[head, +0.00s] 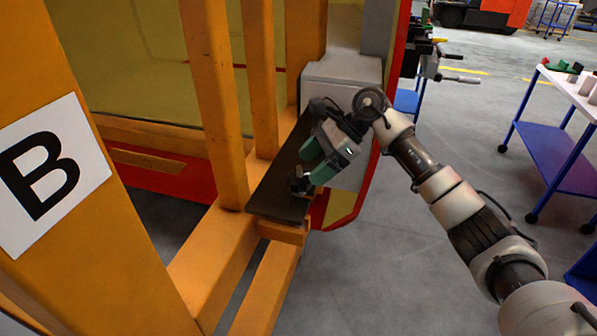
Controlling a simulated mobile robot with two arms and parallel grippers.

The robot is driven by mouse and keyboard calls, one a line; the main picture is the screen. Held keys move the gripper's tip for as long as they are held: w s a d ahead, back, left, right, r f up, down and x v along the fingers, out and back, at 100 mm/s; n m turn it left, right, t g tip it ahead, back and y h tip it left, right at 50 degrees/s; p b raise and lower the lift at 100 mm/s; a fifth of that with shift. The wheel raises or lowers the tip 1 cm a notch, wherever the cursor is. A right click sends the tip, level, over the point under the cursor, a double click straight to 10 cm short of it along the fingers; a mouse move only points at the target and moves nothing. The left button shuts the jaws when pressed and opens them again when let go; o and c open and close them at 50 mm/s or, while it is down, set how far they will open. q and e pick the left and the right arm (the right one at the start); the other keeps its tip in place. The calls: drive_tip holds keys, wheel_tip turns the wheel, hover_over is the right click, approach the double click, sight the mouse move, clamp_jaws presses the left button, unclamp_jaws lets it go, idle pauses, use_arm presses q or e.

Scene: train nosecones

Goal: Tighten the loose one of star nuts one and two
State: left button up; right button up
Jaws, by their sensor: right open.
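A dark star nut (299,184) stands on the dark plate (268,198) at the end of the orange frame, near the middle of the head view. It is small and partly in shadow; whether it is loose I cannot tell. I make out no second star nut. My right gripper (311,164) reaches in from the right, its two green fingers open. Its lower finger is close beside the nut; I cannot tell whether they touch. Nothing shows between the fingers. My left gripper is not in view.
Orange frame posts (213,100) stand left of the plate, with a sign marked B (88,150) at far left. A pale grey box-shaped part (345,78) sits behind my gripper. A blue cart (553,155) stands at right. Open grey floor lies between.

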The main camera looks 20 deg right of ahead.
sight(302, 173)
drive_tip(key=x, duration=0.3)
drive_tip(key=shift+a+f+p, duration=0.15)
drive_tip(key=shift+a+p, duration=0.2)
drive_tip(key=shift+a, duration=0.1)
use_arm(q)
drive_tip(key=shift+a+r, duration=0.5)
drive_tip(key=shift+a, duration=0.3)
use_arm(e)
drive_tip(key=shift+a+f, duration=0.15)
drive_tip(key=shift+f, duration=0.1)
drive_tip(key=shift+c, duration=0.5)
drive_tip(key=c, duration=0.8)
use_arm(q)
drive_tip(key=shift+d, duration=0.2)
use_arm(e)
drive_tip(key=shift+c, duration=0.2)
